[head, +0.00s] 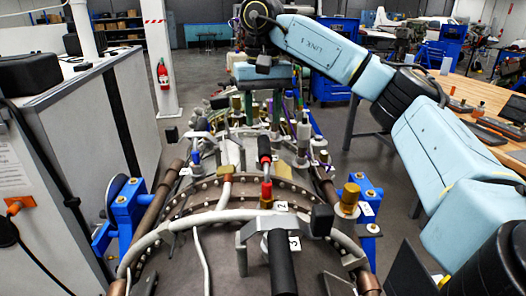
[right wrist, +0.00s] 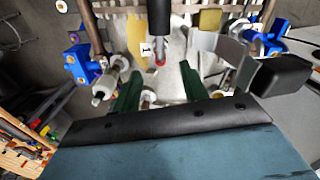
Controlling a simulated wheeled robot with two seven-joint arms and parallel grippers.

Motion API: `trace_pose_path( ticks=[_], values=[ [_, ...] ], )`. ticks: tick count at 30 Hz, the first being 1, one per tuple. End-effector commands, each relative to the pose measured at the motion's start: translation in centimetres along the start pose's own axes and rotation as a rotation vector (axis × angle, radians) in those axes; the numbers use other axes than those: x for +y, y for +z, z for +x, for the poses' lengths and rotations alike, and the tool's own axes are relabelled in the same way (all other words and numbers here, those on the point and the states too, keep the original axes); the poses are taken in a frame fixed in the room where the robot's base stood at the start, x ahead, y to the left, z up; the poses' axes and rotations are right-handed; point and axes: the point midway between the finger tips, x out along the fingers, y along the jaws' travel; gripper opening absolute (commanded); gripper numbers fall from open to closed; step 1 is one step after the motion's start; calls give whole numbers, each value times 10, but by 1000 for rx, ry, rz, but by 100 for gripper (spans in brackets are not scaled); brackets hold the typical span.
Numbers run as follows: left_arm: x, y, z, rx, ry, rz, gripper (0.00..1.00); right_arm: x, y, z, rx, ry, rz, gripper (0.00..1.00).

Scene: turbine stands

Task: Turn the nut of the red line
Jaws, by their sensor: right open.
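A red-marked fitting (head: 267,189) stands on the turbine casing in the middle of the head view, with a black-and-red sleeve (head: 264,150) behind it. In the right wrist view a red ring (right wrist: 160,62) shows around a metal stem below a black sleeve (right wrist: 159,18). I cannot tell which part is the nut. My right gripper (head: 262,112) points down over the far part of the turbine, beyond the red fitting. Its green fingers are apart, with nothing seen held between them; they also show in the right wrist view (right wrist: 160,92). My left gripper is out of view.
Pipes, brass fittings (head: 349,196) and blue clamps (head: 127,207) crowd the turbine. A black handle (head: 281,264) stands near the front by label 3. A grey cabinet (head: 85,125) is at left, a wooden workbench (head: 470,93) at right. Open floor lies between turbine and bench.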

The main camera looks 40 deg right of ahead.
Motion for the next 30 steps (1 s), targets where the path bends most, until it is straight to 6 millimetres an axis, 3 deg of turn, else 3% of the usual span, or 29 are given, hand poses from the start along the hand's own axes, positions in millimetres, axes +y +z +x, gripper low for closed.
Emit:
trace_pose_path(
  ticks=[1,4,12,25,30],
  values=[
    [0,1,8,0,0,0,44,0,0,16,-4,1,0,44],
    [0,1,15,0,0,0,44,0,0,34,-4,0,0,44],
    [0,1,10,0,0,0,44,1,0,70,0,2,2,44],
    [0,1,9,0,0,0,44,0,0,81,1,0,2,44],
    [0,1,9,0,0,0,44,0,0,81,1,0,2,23]
  ],
)
